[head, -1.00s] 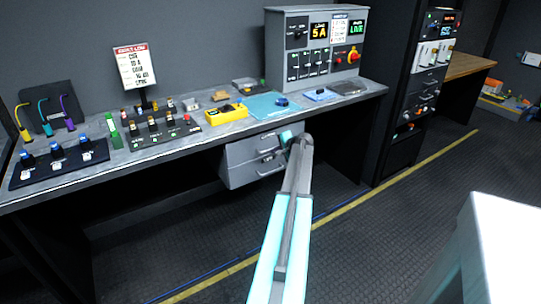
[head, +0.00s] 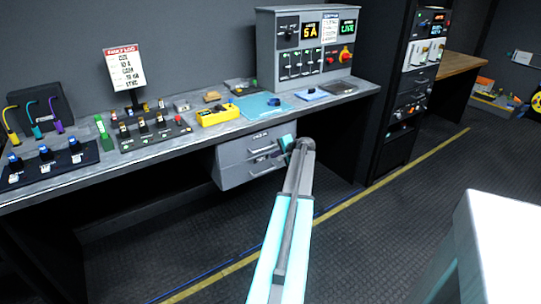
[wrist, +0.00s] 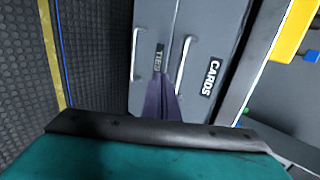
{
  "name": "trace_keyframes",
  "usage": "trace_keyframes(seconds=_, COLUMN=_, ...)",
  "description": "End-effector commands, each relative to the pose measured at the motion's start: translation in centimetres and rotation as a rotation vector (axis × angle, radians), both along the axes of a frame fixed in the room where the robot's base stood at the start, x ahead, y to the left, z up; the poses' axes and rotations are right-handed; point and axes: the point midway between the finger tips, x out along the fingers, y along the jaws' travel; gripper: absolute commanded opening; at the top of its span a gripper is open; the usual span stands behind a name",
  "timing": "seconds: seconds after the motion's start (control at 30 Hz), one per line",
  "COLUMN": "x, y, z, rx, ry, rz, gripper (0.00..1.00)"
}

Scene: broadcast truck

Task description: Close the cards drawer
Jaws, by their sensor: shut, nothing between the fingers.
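The cards drawer (head: 262,145) is the grey upper drawer of a unit under the desk. In the wrist view its front (wrist: 205,60) carries a CARDS label and a pale bar handle. The ties drawer (head: 250,170) lies directly below; its TIES label and handle also show in the wrist view (wrist: 148,35). I cannot tell how far the cards drawer stands out. My gripper (wrist: 163,80) is shut and empty, its fingertips in front of the drawer fronts near the seam between them. Whether they touch is unclear. In the head view my wrist hides the drawers' right end.
The desk top (head: 190,135) above the drawers holds control boxes, a yellow device (head: 218,115) and a blue mat (head: 255,105). A black equipment rack (head: 400,110) stands at the right. The floor in front is clear, with a yellow line (head: 350,205).

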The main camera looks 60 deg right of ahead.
Motion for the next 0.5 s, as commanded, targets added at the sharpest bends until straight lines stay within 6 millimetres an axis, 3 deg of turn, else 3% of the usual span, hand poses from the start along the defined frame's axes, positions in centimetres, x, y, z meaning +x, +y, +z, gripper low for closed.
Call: trace_keyframes(seconds=0.5, x=-4.4, y=3.4, z=4.2, rx=0.0, ry=0.001, rz=0.006, gripper=0.0)
